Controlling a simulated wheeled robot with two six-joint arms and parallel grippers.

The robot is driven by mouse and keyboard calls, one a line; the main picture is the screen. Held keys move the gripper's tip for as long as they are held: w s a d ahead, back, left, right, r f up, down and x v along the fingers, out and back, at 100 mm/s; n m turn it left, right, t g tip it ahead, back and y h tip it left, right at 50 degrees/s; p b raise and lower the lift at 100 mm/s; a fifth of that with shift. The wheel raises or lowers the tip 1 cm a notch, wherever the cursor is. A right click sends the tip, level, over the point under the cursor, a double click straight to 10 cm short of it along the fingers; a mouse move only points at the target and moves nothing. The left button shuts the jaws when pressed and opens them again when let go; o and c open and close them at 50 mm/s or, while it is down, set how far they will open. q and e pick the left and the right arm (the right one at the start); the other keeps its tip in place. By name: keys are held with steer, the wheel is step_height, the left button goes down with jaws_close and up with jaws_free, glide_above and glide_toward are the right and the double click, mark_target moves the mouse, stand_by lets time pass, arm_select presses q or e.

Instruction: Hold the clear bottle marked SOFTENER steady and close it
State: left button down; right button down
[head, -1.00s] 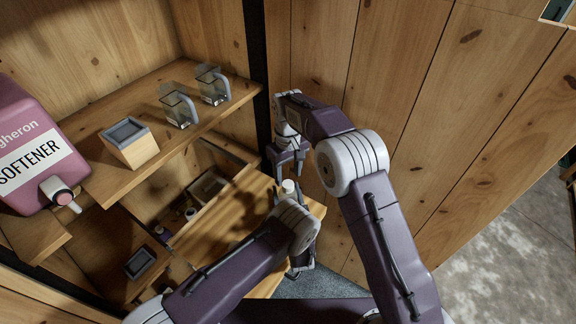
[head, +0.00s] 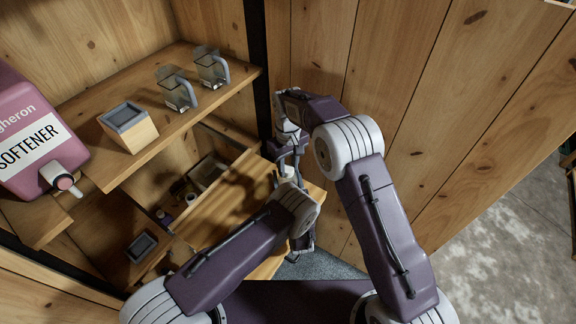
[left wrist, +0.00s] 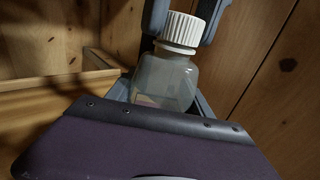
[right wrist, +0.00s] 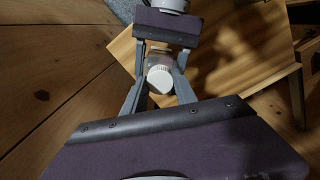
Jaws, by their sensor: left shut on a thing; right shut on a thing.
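The clear bottle (left wrist: 165,80) with a ribbed white cap (left wrist: 182,29) stands upright relative to the left wrist view. Its marking is not readable. My left gripper (left wrist: 160,98) is shut on the bottle's body, mostly hidden by its own wrist in the head view. My right gripper (right wrist: 161,80) is shut on the white cap, one finger on each side; its fingers also show beside the cap in the left wrist view. The cap sits on the bottle's neck; how tightly it is turned cannot be told. In the head view the right gripper (head: 286,158) reaches down over the bottle.
A large pink jug (head: 28,120) labelled SOFTENER, with a tap, lies on the shelf at left. A plank wall (head: 440,100) is close at right.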

steer(key=c, duration=0.9)
jaws_free()
step_height(320, 180, up, 12)
arm_select(q)
steer(key=shift+c, duration=1.6)
jaws_free()
